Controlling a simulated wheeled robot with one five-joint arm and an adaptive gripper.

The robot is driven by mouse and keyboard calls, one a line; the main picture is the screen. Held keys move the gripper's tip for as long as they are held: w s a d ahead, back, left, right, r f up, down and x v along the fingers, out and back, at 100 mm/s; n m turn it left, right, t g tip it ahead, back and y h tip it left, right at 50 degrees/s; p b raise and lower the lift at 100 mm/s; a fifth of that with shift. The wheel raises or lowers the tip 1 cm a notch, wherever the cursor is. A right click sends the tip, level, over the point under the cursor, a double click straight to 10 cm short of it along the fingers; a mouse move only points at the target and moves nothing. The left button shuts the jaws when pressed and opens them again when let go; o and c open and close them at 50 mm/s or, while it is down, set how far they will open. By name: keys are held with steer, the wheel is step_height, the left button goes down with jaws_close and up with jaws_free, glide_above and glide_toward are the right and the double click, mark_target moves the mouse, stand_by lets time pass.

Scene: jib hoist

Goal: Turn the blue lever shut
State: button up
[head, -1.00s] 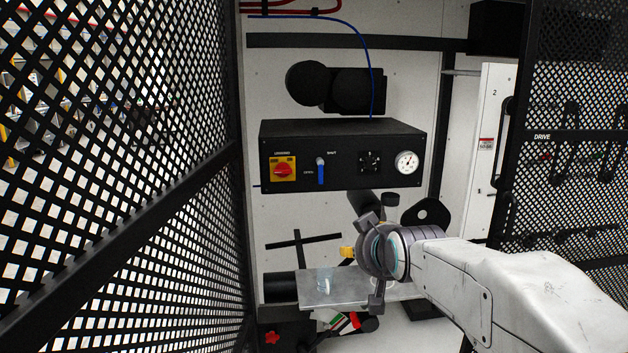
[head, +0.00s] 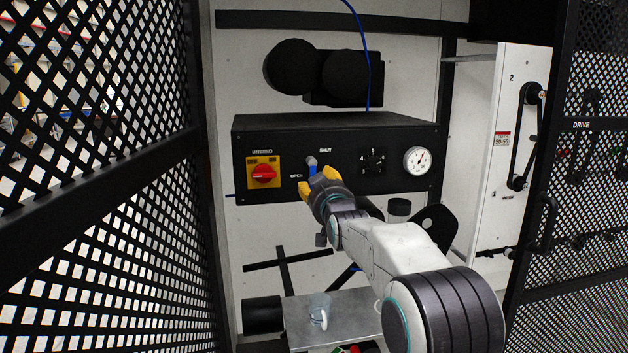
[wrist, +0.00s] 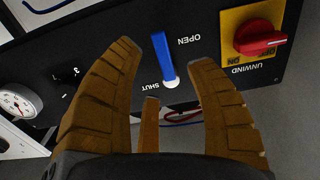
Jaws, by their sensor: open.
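The blue lever (head: 312,167) is on the front of a black control box (head: 225,150). It hangs down from a pale round pivot, between the SHUT label at upper right and the OPEN label at lower left. In the wrist view, which is turned over, the lever (wrist: 163,58) points up from its pivot, toward the OPEN side. My gripper (head: 318,181) is open in front of the lever, partly covering its lower end. In the wrist view my gripper (wrist: 167,58) has its yellow-brown fingers spread, with the lever between them in the picture. I cannot tell whether they touch it.
A red knob (head: 264,175) on a yellow plate is left of the lever. A black dial (head: 372,161) and a white gauge (head: 417,160) are to its right. Mesh panels stand on both sides.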

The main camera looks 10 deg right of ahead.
mark_target(312, 173)
steer(key=shift+w+p, duration=0.5)
steer(key=shift+w, duration=2.15)
steer(key=shift+o, duration=0.2)
jaws_close()
